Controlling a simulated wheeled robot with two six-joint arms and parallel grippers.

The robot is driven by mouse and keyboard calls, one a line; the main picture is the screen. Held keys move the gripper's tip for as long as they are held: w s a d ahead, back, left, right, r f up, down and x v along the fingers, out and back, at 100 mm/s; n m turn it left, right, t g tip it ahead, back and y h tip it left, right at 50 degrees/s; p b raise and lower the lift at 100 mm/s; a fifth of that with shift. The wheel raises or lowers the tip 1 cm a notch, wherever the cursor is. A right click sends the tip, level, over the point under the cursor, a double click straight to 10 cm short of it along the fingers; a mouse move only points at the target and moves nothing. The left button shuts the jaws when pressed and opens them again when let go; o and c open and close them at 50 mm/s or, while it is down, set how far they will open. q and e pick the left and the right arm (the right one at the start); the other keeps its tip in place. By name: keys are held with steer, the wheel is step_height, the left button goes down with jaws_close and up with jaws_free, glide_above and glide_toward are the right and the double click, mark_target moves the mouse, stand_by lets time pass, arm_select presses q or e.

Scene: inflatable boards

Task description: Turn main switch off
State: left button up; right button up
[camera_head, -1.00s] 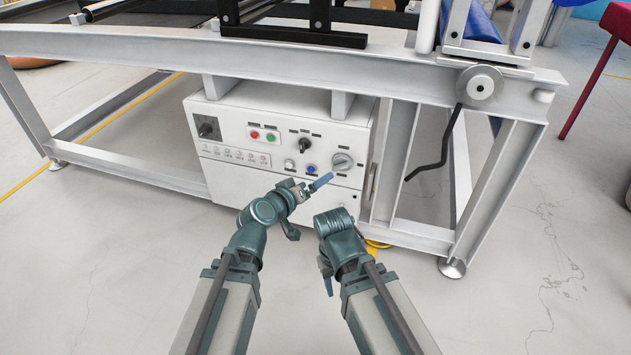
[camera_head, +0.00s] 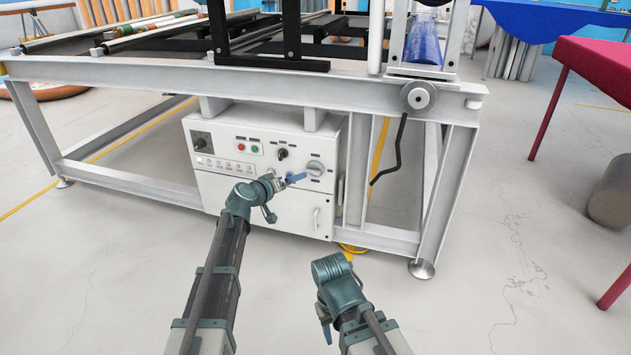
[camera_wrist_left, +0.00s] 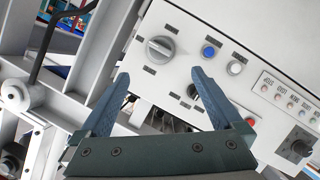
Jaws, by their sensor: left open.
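The white control box (camera_head: 270,200) hangs under the metal frame. A large grey rotary knob (camera_head: 316,168), which looks like the main switch, sits at the right of its panel. In the left wrist view the knob (camera_wrist_left: 160,48) is upper centre, beyond the gap between my fingers, its grip bar slanted. My left gripper (camera_head: 294,178) is open, in front of the panel and just lower left of the knob. Its two blue fingers (camera_wrist_left: 160,76) are apart with nothing between them. My right gripper (camera_head: 327,330) is low in front, away from the box; its jaws are unclear.
A black selector (camera_head: 282,154), red and green buttons (camera_head: 248,149) and a dark knob (camera_head: 201,142) share the panel. In the wrist view a blue button (camera_wrist_left: 208,51) is beside the grey knob. The frame's leg (camera_head: 447,200) and a black crank (camera_head: 388,160) stand to the right.

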mark_target(311, 173)
arm_select(q)
steer(key=b+x, duration=0.4)
steer(key=x, duration=1)
steer(key=shift+a, duration=0.1)
steer(key=shift+c, duration=0.3)
steer(key=c, duration=1.3)
